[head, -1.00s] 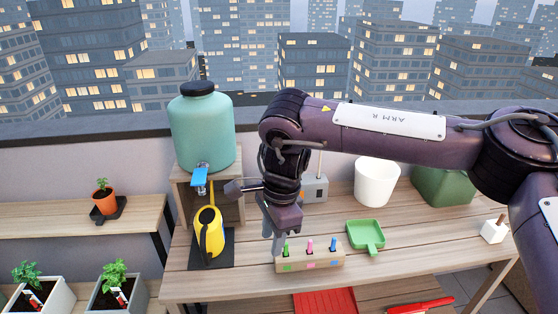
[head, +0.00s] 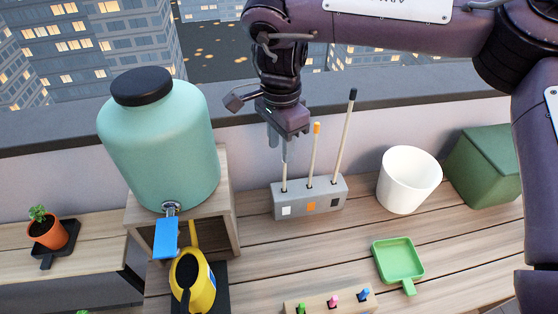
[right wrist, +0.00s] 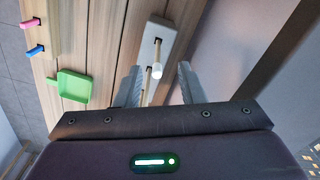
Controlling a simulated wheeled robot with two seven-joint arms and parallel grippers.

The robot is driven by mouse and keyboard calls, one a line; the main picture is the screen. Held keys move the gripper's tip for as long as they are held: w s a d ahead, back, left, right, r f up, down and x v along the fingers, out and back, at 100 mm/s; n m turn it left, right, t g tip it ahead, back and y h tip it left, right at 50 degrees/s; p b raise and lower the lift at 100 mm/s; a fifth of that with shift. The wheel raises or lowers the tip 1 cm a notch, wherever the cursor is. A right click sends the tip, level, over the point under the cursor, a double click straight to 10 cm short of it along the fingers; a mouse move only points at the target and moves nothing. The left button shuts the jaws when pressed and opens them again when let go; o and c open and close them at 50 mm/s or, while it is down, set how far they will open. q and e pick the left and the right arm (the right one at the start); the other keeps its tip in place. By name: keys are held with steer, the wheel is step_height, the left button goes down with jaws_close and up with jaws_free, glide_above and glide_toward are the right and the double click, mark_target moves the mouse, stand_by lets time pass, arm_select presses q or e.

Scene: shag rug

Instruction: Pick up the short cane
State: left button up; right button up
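A grey block (head: 262,205) on the table holds three upright canes. The short cane (head: 284,180) is the left one, above a white square; its top is hidden by my gripper in the head view. The middle cane (head: 314,150) has an orange tip; the right one (head: 345,125) is tallest, with a black tip. My right gripper (head: 280,152) is above the short cane, pointing down. In the right wrist view its fingers (right wrist: 160,68) are apart, with a white-tipped cane (right wrist: 157,72) showing between them, apparently not gripped. My left gripper is not in view.
A teal water tank (head: 160,145) with a blue tap stands left on a wooden stand, a yellow watering can (head: 201,290) below it. A white pot (head: 408,182), a green box (head: 488,165) and a green dustpan (head: 398,260) are to the right. A peg block (head: 325,302) is in front.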

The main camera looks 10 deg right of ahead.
mark_target(284, 169)
steer(key=f, duration=0.5)
steer(key=d+f+p, duration=0.1)
steer(key=f, duration=0.1)
steer(key=shift+f, duration=0.35)
steer(key=shift+s+a, duration=0.1)
jaws_close()
